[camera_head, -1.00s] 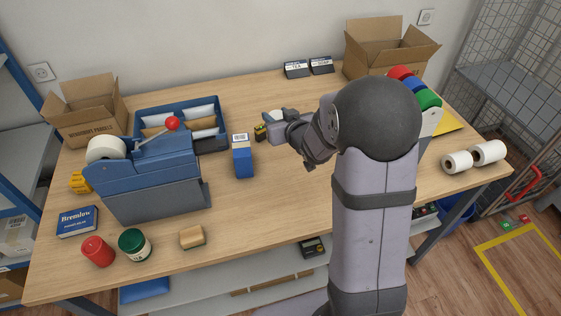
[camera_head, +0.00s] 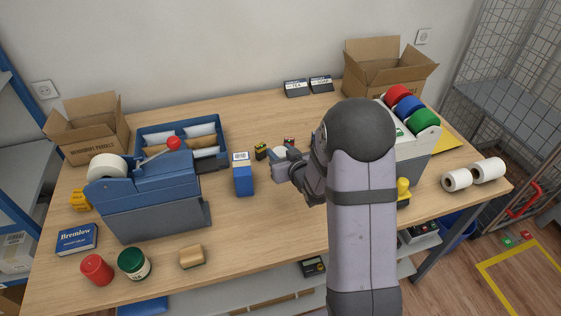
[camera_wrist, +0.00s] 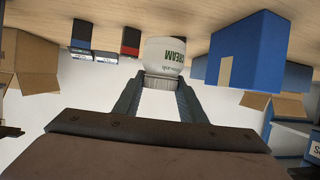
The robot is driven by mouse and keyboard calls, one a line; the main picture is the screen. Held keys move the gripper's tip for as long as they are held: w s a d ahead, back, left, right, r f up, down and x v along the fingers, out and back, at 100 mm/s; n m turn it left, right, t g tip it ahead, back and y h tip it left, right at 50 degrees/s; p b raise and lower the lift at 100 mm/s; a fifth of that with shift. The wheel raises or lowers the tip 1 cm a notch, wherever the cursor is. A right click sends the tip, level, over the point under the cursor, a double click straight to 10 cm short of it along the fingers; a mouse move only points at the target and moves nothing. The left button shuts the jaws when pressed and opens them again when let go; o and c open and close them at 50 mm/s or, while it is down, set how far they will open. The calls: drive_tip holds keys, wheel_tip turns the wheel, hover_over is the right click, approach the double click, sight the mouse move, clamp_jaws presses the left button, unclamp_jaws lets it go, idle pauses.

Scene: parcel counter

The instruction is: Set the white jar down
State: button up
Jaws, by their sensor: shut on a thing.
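The white jar (camera_wrist: 163,55) with dark lettering stands out between my gripper's fingertips (camera_wrist: 158,86) in the wrist view, which shows the scene upside down. My gripper is shut on it near its grey end. In the head view my gripper (camera_head: 281,165) is over the middle of the wooden table (camera_head: 262,215), right of a blue box. The jar shows there only as a small pale patch (camera_head: 279,151), partly hidden by the gripper. I cannot tell whether the jar touches the table.
The blue box (camera_head: 243,178) stands close on the left, with a small black-and-yellow box (camera_head: 261,152) behind it. A small red-and-black box (camera_head: 289,141) is just behind my gripper. A tape dispenser (camera_head: 150,195) is farther left. Bare table lies in front.

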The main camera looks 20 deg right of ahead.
drive_tip(key=shift+f+p, duration=0.3)
drive_tip(key=shift+f, duration=1.7)
drive_tip(key=shift+f, duration=0.1)
drive_tip(key=shift+f, duration=0.15)
drive_tip(key=o, duration=1.2)
drive_tip(key=shift+o, duration=0.2)
